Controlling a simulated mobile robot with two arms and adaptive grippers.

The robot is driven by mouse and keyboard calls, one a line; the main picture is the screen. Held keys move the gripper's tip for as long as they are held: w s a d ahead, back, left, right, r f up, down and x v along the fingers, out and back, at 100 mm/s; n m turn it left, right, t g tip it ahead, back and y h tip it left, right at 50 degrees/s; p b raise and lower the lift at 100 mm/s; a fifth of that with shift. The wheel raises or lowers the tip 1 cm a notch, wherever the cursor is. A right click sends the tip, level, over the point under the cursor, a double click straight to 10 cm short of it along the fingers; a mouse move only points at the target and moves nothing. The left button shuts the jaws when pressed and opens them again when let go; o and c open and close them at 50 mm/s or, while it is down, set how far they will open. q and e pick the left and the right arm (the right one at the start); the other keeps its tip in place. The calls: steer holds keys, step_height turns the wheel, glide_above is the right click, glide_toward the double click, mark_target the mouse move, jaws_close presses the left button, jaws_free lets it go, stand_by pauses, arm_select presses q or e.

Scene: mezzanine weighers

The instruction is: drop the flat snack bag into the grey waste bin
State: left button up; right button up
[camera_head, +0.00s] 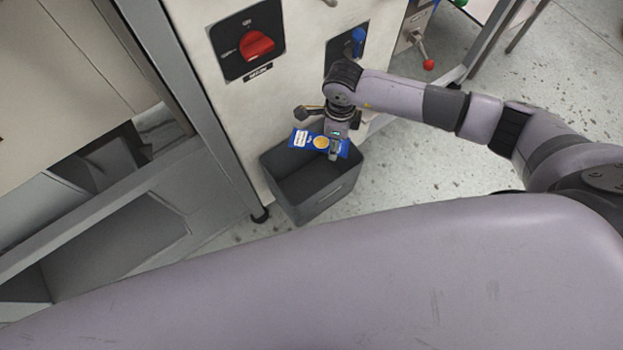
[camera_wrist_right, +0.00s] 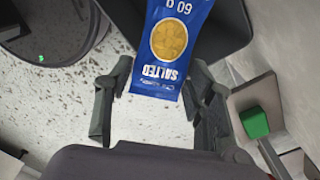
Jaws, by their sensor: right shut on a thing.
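The flat snack bag (camera_head: 318,141) is blue with a yellow round picture. In the right wrist view the bag (camera_wrist_right: 176,42) reads "SALTED", and its near end lies between the two fingers. My right gripper (camera_head: 335,146) is shut on the bag and holds it above the grey waste bin (camera_head: 325,200). The bin stands open on the floor against the cream cabinet, and the part of its inside that shows looks empty. Its dark wall also shows behind the bag in the right wrist view (camera_wrist_right: 232,28). My left gripper is not in view.
A cream machine cabinet (camera_head: 225,100) with a red rotary switch (camera_head: 257,46) rises behind the bin. A metal frame post (camera_head: 190,85) stands left of it. A red-knobbed lever (camera_head: 427,63) is farther right. Speckled floor (camera_head: 420,170) is clear right of the bin.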

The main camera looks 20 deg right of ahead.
step_height(320, 180, down, 5)
steer(key=b, duration=0.3)
steer(key=shift+f, duration=0.1)
steer(key=o, duration=1.2)
steer(key=shift+o, duration=0.2)
step_height(320, 180, up, 12)
steer(key=shift+r, duration=0.1)
